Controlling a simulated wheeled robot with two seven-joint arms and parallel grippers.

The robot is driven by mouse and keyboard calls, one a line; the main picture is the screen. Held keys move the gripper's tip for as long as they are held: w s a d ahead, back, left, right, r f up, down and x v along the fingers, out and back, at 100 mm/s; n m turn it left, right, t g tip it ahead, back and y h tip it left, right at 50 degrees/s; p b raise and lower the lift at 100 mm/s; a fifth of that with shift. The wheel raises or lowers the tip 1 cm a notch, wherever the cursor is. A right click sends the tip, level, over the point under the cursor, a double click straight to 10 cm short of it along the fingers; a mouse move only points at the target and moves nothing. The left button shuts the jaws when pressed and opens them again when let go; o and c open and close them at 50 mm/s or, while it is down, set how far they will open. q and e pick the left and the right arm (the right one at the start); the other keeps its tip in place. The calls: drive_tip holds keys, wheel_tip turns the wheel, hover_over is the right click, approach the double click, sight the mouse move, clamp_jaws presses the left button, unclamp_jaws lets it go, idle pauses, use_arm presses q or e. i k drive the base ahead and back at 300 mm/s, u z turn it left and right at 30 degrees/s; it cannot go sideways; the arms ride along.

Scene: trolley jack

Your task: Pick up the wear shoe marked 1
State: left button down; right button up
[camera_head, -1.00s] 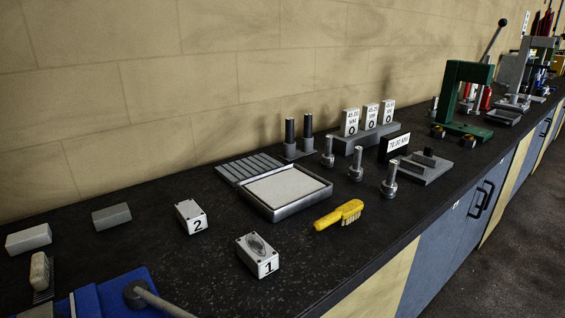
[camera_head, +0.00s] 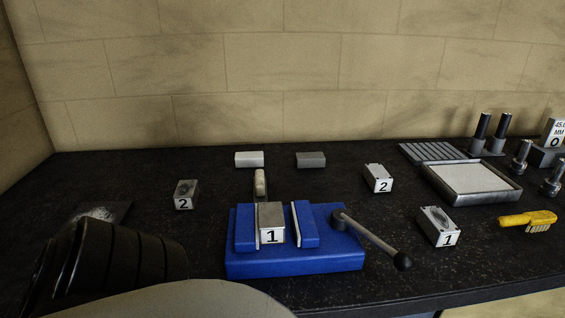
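Two blocks bear a 1. One is a grey-topped block (camera_head: 272,222) with a white front, standing between the jaws of a blue vise (camera_head: 295,262); I cannot tell whether the jaws press on it. The other is a white block (camera_head: 439,226) with a dark oval patch on top, on the bench right of the vise handle. The frames do not settle which is the wear shoe. A block marked 2 (camera_head: 378,178) stands behind and right of the vise, another block marked 2 (camera_head: 185,194) to its left.
The vise handle (camera_head: 372,240) sticks out to the right. Two plain blocks, a light one (camera_head: 249,159) and a grey one (camera_head: 311,160), and a brush (camera_head: 260,184) lie behind the vise. A tray (camera_head: 473,182) and yellow brush (camera_head: 527,221) are at right.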

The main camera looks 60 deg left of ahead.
sight(272, 228)
drive_tip(key=z, duration=0.3)
drive_tip(key=i, duration=0.3)
drive_tip(key=u, duration=2.6)
